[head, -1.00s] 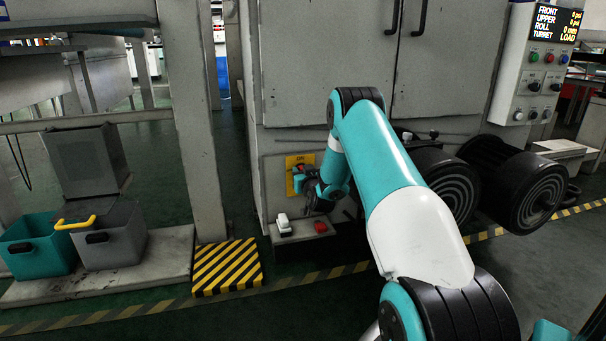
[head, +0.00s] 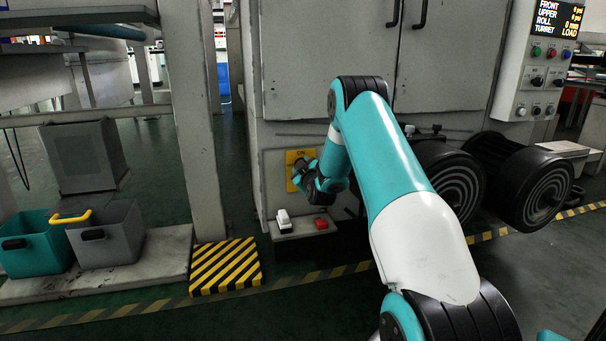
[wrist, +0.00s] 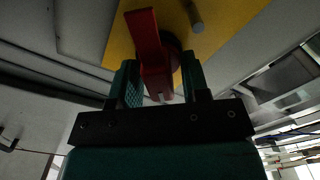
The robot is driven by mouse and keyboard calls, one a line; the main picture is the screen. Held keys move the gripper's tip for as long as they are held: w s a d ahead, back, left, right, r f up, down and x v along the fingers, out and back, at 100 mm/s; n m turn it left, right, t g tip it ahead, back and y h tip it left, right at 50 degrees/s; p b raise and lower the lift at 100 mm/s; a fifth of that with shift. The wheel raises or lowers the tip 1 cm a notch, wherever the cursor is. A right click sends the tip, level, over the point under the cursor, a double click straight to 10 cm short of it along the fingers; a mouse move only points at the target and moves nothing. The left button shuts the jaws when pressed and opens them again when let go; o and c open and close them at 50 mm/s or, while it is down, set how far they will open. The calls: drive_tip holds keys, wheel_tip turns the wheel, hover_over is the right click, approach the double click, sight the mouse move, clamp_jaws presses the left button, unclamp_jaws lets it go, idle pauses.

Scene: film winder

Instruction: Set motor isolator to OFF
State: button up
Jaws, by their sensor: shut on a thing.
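The motor isolator is a yellow plate (head: 293,157) on the low grey cabinet face, with "ON" lettered at its top. In the wrist view the plate (wrist: 226,22) fills the upper middle, with a red handle (wrist: 149,38) standing out from a dark round hub. My gripper (wrist: 160,68) has one finger on each side of the red handle and is shut on it. In the head view my gripper (head: 301,174) is at the plate and hides the handle, so its setting cannot be read there.
A small ledge below the plate carries a white-topped switch (head: 284,219) and a red button (head: 321,224). Large dark rollers (head: 455,185) stand right of my arm. A grey post (head: 190,120) and a striped block (head: 226,267) are to the left.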

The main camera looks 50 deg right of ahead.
drive_tip(key=n+b, duration=0.1)
drive_tip(key=n, duration=0.1)
drive_tip(key=n+b, duration=0.2)
drive_tip(key=n, duration=0.1)
drive_tip(key=shift+w+a+f+n, duration=0.1)
drive_tip(key=shift+a+f+n, duration=0.1)
drive_tip(key=shift+n, duration=0.1)
drive_tip(key=shift+n+b, duration=1.05)
drive_tip(key=shift+n, duration=1.05)
drive_tip(key=o, duration=0.6)
drive_tip(key=shift+w, duration=0.1)
drive_tip(key=shift+c, duration=0.2)
drive_tip(key=shift+s, duration=0.2)
